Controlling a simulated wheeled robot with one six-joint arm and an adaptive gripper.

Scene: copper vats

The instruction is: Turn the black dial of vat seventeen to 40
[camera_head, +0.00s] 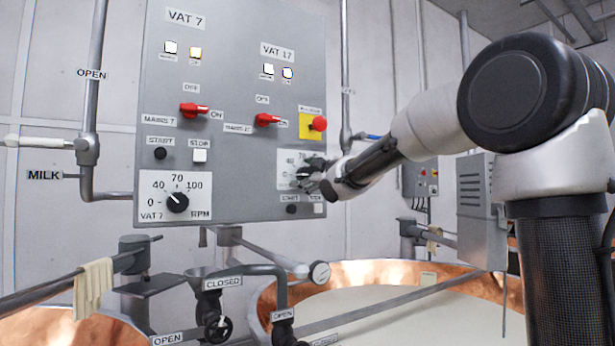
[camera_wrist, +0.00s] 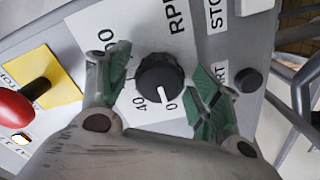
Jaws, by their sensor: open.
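The black dial of vat seventeen (camera_wrist: 160,78) sits on a white scale plate (camera_wrist: 146,112) on the grey panel. In the wrist view its white pointer line points to the 0 side, between the 0 and 40 marks and nearer 0. My gripper (camera_wrist: 164,84) is open, with one green-padded finger on each side of the dial and a visible gap to each. In the head view my gripper (camera_head: 317,178) is in front of the same dial, hiding most of it and much of its scale.
A red emergency button on a yellow plate (camera_head: 307,130) sits just above the dial. Start and stop buttons (camera_head: 291,209) are just below it. Red mains switches (camera_head: 268,119) are above. Vat seven's dial (camera_head: 178,202) is to the left. Pipes and copper vats (camera_head: 350,272) stand below.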

